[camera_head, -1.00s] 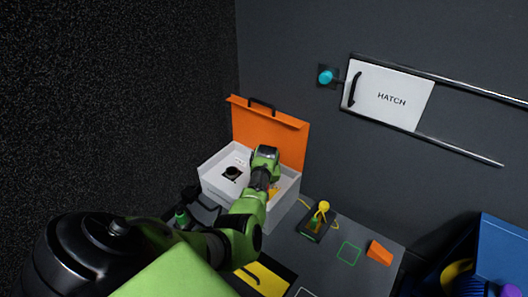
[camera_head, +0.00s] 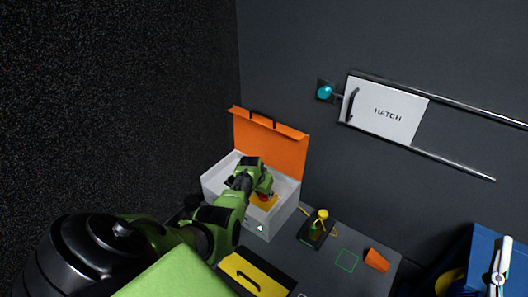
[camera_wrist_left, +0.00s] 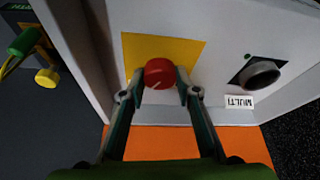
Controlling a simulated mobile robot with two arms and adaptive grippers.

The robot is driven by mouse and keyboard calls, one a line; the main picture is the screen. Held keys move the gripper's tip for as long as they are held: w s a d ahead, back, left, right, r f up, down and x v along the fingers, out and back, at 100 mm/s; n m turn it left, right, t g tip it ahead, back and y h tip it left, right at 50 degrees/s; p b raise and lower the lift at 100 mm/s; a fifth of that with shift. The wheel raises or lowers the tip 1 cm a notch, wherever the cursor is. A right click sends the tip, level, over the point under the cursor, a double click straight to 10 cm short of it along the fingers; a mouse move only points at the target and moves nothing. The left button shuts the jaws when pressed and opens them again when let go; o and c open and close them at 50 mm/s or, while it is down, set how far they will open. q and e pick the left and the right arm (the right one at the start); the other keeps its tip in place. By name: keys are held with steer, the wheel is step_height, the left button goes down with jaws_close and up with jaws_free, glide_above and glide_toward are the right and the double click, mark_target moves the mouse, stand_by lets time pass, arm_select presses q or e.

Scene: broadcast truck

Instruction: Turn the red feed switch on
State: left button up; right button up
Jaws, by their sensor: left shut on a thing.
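The red switch (camera_wrist_left: 159,73) is a round knob with a pale mark on a yellow panel (camera_wrist_left: 190,50) inside the white box (camera_head: 212,186). In the left wrist view my left gripper (camera_wrist_left: 160,88) has one finger on each side of the knob and is shut on it. In the head view the left gripper (camera_head: 262,184) reaches down into the box and partly covers the knob (camera_head: 264,196) and panel. A pale slender part at the far right edge may belong to my right gripper; I cannot tell.
The box's orange lid (camera_head: 270,140) stands open behind. A black knob (camera_wrist_left: 260,74) labelled MULTI sits beside the yellow panel. A yellow-topped device (camera_head: 316,228) and an orange wedge (camera_head: 376,260) are on the table to the right. A blue bin (camera_head: 487,245) is farther right.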

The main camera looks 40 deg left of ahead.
arm_select(q)
steer(key=shift+s+a+m, duration=0.1)
steer(key=shift+m, duration=0.4)
steer(key=shift+m+h, duration=0.4)
steer(key=shift+m, duration=0.1)
steer(key=o, duration=1.1)
steer(key=shift+r, duration=0.15)
steer(key=shift+v, duration=5.85)
